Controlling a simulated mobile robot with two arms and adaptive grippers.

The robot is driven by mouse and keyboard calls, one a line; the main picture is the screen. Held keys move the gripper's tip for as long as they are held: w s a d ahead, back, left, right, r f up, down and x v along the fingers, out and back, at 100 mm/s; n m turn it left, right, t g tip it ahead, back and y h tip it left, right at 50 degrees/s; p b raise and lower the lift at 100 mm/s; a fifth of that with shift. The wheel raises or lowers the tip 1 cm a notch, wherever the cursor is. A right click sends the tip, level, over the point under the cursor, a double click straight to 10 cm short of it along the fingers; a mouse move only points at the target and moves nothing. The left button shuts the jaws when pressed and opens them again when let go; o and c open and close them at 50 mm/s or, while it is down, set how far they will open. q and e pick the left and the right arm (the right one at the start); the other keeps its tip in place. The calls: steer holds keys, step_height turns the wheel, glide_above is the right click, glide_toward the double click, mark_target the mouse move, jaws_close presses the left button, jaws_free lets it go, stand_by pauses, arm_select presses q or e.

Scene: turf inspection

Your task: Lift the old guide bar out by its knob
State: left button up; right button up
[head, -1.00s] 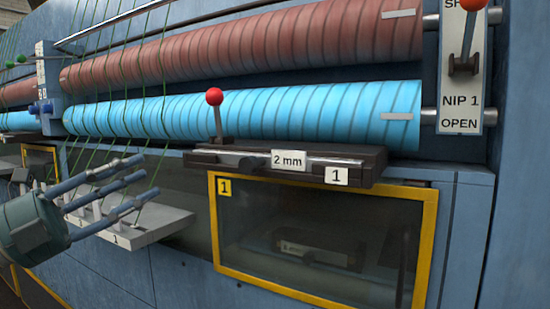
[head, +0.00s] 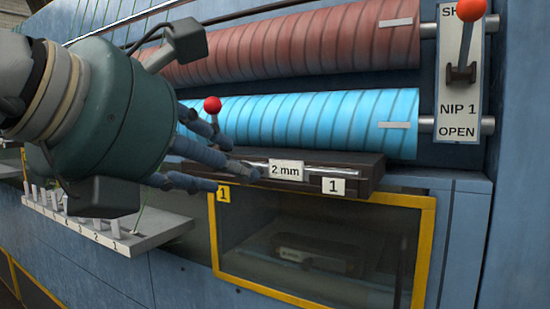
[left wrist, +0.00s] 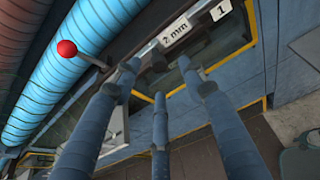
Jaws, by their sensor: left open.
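The old guide bar (head: 345,168) is a dark holder with a shiny rod, a "2 mm" label and a "1" tag, mounted below the blue roller. Its red knob (head: 212,104) stands on a short stem at the bar's left end. In the left wrist view the knob (left wrist: 67,48) is at upper left and the bar's labels (left wrist: 176,31) are at the top. My left gripper (head: 238,180) is open and empty, in front of the bar's left part. The knob is outside its fingers, which hide the bar's left end in the head view. My right gripper is not in view.
The blue roller (head: 310,125) and brown roller (head: 300,45) run above the bar. A yellow-framed window (head: 430,240) lies below it. A numbered rack (head: 150,234) juts out at left. A red-knobbed lever (head: 466,45) stands on the "NIP 1 OPEN" plate (head: 458,120) at right.

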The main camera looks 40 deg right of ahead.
mark_target(277, 169)
arm_select(q)
steer(key=p+x, duration=0.3)
steer(key=x, duration=0.2)
steer(key=shift+w+d, duration=0.1)
steer(key=shift+w, duration=0.1)
steer(key=shift+s+r, duration=0.1)
steer(key=c, duration=0.4)
jaws_close()
